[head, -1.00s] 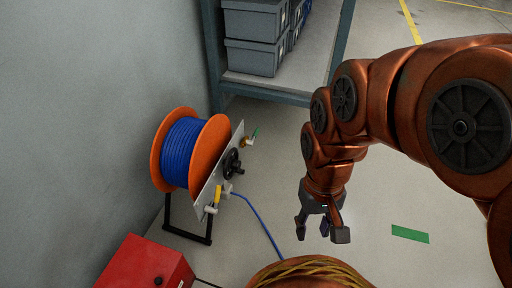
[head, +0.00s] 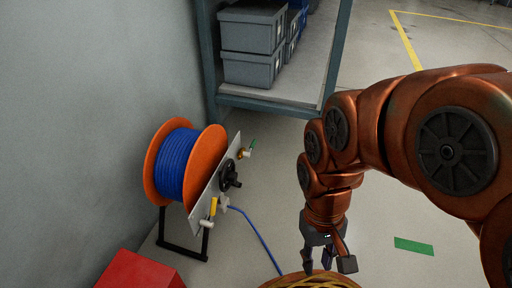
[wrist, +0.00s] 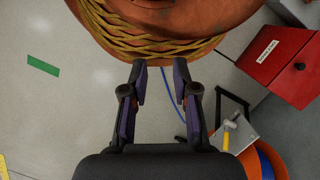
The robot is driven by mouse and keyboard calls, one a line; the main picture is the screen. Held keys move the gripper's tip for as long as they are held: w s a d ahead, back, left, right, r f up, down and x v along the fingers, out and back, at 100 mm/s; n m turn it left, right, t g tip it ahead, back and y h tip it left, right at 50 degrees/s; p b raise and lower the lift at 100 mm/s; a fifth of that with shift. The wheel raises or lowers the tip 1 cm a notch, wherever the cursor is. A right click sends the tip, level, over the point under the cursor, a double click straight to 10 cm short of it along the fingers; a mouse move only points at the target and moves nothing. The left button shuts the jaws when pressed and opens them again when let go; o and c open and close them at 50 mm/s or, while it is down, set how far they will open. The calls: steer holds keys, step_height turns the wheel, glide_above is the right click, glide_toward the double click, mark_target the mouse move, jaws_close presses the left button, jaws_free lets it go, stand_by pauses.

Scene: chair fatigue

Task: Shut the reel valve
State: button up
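The hose reel (head: 177,165) has orange flanges and blue hose and stands on a black frame at the left wall. Its grey side panel (head: 207,201) carries a yellow-handled valve (head: 213,207) at the near lower end, a black handwheel (head: 230,176) in the middle and a green-handled valve (head: 252,144) at the far end. I cannot tell which is the reel valve. My gripper (head: 330,268) hangs fingers down, right of the reel and apart from it. In the wrist view its fingers (wrist: 160,78) are spread and empty; the yellow handle (wrist: 226,138) shows to their lower right.
A blue hose (head: 258,233) runs from the panel along the floor. A red box (head: 138,271) stands at the lower left. A shelf (head: 268,104) with grey bins (head: 252,47) is behind the reel. The floor between reel and gripper is mostly clear. A green floor mark (head: 413,246) lies right.

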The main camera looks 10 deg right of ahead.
steer(key=shift+r+p, duration=0.4)
steer(key=shift+r, duration=0.15)
steer(key=shift+c, duration=0.8)
steer(key=shift+g, duration=0.4)
steer(key=s+r+p, duration=0.1)
steer(key=r+p, duration=0.6)
steer(key=r, duration=0.1)
steer(key=s+r+p, duration=0.1)
steer(key=r+p, duration=0.3)
steer(key=shift+s+p, duration=0.3)
steer(key=shift+p, duration=0.05)
jaws_close()
steer(key=shift+a, duration=0.15)
